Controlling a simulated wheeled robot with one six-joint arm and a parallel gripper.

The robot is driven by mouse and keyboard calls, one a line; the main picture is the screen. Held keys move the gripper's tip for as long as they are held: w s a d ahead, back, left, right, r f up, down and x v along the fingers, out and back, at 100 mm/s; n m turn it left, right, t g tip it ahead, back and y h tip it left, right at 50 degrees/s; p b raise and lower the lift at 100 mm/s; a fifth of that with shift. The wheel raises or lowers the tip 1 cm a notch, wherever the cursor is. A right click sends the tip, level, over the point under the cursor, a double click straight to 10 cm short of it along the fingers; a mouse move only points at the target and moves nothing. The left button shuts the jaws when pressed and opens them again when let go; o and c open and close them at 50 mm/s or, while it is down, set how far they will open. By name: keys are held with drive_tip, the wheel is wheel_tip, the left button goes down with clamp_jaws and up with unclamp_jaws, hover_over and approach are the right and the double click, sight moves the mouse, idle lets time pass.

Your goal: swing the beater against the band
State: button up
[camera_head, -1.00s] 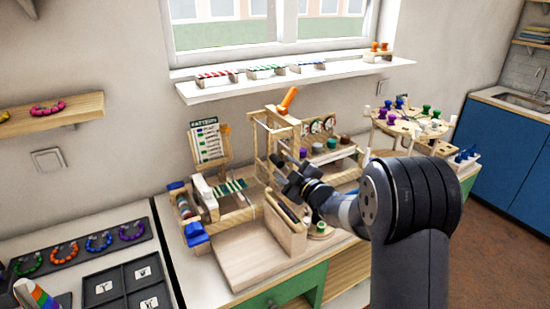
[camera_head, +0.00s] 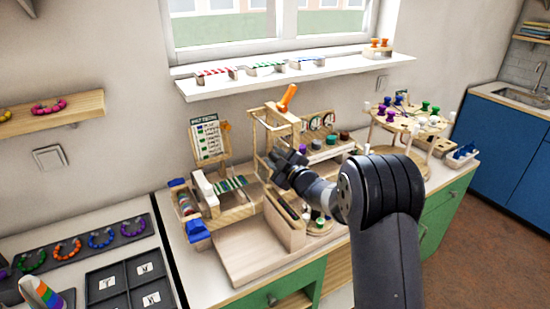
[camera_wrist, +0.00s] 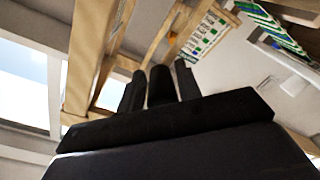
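The small loom stands on the bench in the head view. A green-and-white striped band (camera_head: 231,184) lies at its left part, beside a white block (camera_head: 205,190). A tall wooden frame (camera_head: 256,135) with an orange handle (camera_head: 287,98) on top stands at its middle; I cannot tell for sure which part is the beater. My gripper (camera_head: 286,165) is just in front of this frame, right of the band. In the wrist view, my gripper (camera_wrist: 158,75) points up beside wooden bars (camera_wrist: 95,50). Whether its dark fingers are open or touch a bar is unclear.
A pattern chart (camera_head: 208,140) stands behind the band. A light wooden board (camera_head: 250,255) lies in front, with a slotted wooden block (camera_head: 285,222) at its right. A round peg stand (camera_head: 410,120) is at the right. Bead trays (camera_head: 75,250) are at the left.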

clamp_jaws()
drive_tip(key=shift+f, duration=0.1)
drive_tip(key=shift+s+a+f+m+b, duration=0.1)
drive_tip(key=shift+s+a+m+b, duration=0.35)
drive_tip(key=shift+m+b, duration=0.3)
drive_tip(key=shift+s+a+r+m+b, duration=0.15)
drive_tip(key=shift+s+a+m+b, duration=0.1)
drive_tip(key=shift+a+m, duration=0.25)
drive_tip(key=shift+s+a+r+m+b, duration=0.15)
drive_tip(key=shift+a+m+b, duration=0.1)
drive_tip(key=shift+m, duration=0.4)
drive_tip(key=shift+o, duration=0.5)
unclamp_jaws()
drive_tip(key=o, duration=0.3)
drive_tip(key=shift+a+r, duration=0.15)
drive_tip(key=shift+r, duration=0.05)
